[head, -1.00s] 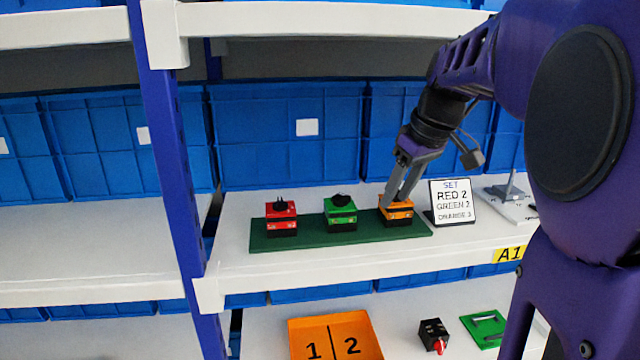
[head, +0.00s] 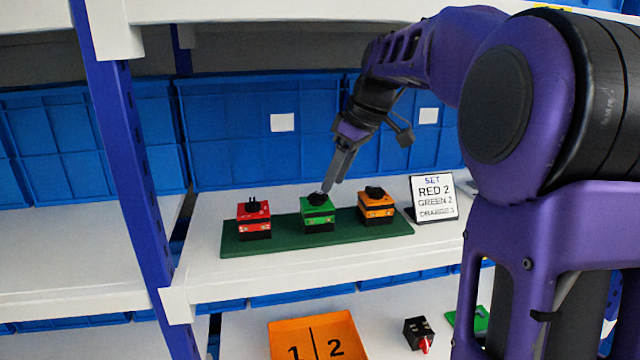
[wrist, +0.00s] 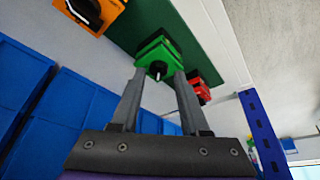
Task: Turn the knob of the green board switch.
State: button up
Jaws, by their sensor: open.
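The green switch (head: 317,216) is the middle one of three on a dark green board (head: 280,243) on the shelf. Its black knob (head: 317,199) sits on top, partly behind my fingers in the head view. My gripper (head: 328,188) is just above it, pointing down. In the wrist view my gripper (wrist: 160,72) has its two fingers apart, with the green switch (wrist: 158,52) and its dark knob (wrist: 157,69) seen between the tips. I cannot tell whether the fingers touch the knob.
The red switch (head: 254,222) is to the left and the orange switch (head: 376,208) to the right, close by. A sign (head: 434,198) reads red 2, green 2, and a less clear orange line. Blue bins (head: 250,130) stand behind; a blue post (head: 122,150) rises at left.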

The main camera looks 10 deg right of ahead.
aim_at(317, 193)
jog(key=shift+w+a+f, duration=0.95)
jog(key=shift+w+a, duration=0.1)
jog(key=shift+w, duration=0.05)
jog(key=shift+w+a+f+b, duration=0.15)
jog(key=shift+f+b, duration=0.15)
jog(key=shift+f, duration=0.15)
grip_shut()
